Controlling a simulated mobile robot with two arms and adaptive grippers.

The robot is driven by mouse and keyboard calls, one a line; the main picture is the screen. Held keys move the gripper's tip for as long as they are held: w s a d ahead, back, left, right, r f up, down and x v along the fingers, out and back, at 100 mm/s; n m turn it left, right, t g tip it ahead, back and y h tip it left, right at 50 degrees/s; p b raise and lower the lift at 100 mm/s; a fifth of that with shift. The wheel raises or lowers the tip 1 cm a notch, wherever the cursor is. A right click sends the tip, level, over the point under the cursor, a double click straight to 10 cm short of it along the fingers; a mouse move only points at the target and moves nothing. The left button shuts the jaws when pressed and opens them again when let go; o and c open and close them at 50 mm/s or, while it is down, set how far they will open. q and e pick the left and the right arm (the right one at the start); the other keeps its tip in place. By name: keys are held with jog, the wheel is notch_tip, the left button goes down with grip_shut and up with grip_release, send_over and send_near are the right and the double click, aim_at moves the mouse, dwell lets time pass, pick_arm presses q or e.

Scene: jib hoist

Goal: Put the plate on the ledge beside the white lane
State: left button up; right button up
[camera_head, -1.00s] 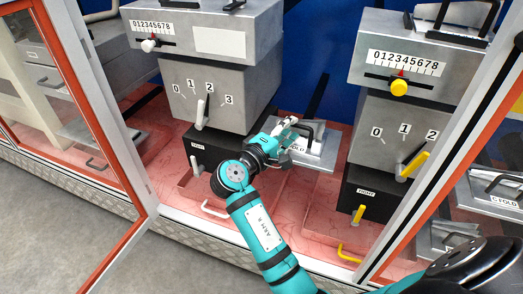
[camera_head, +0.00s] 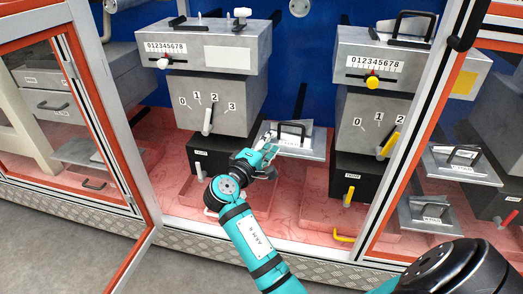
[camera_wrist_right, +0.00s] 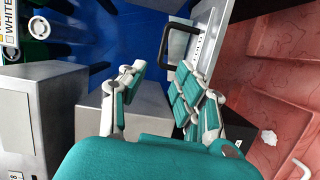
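The grey metal plate (camera_head: 312,154) with a black handle lies between the two lanes, right of the white-knobbed lane's black box (camera_head: 207,163). In the right wrist view the plate (camera_wrist_right: 211,20) and its black handle show beyond the fingertips. My right gripper (camera_head: 270,137) is at the plate's left edge in the head view. Its fingers (camera_wrist_right: 160,75) stand apart with a gap between them, and nothing shows clasped there. Whether a finger touches the plate is unclear. The red stepped floor (camera_head: 275,207) lies in front. My left gripper is not in view.
The white-knobbed machine (camera_head: 217,100) stands left, the yellow-knobbed one (camera_head: 375,115) right. Further plates with handles (camera_head: 465,165) are at the far right. An orange-framed glass door (camera_head: 110,120) stands at left, and a post (camera_head: 430,130) at right.

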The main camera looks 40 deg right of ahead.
jog(key=s+a+f+m+y, duration=0.1)
jog(key=s+a+f+y, duration=0.15)
jog(key=s+f, duration=0.35)
jog(key=s+a+f+m+y, duration=0.1)
jog(key=s+f+y, duration=0.35)
jog(key=f, duration=0.45)
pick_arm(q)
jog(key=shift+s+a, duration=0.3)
pick_arm(e)
jog(key=s+a+f+g+y, duration=0.1)
jog(key=s+a+f+y, duration=0.1)
jog(key=s+a+y, duration=0.2)
jog(key=s+a+f+g+y, duration=0.2)
jog(key=s+a+y, duration=0.3)
jog(key=s+a, duration=0.6)
jog(key=s+f, duration=0.1)
jog(key=s, duration=0.2)
jog(key=shift+s+f+g, duration=0.2)
jog(key=shift+g, duration=0.1)
jog(key=shift+c, duration=0.4)
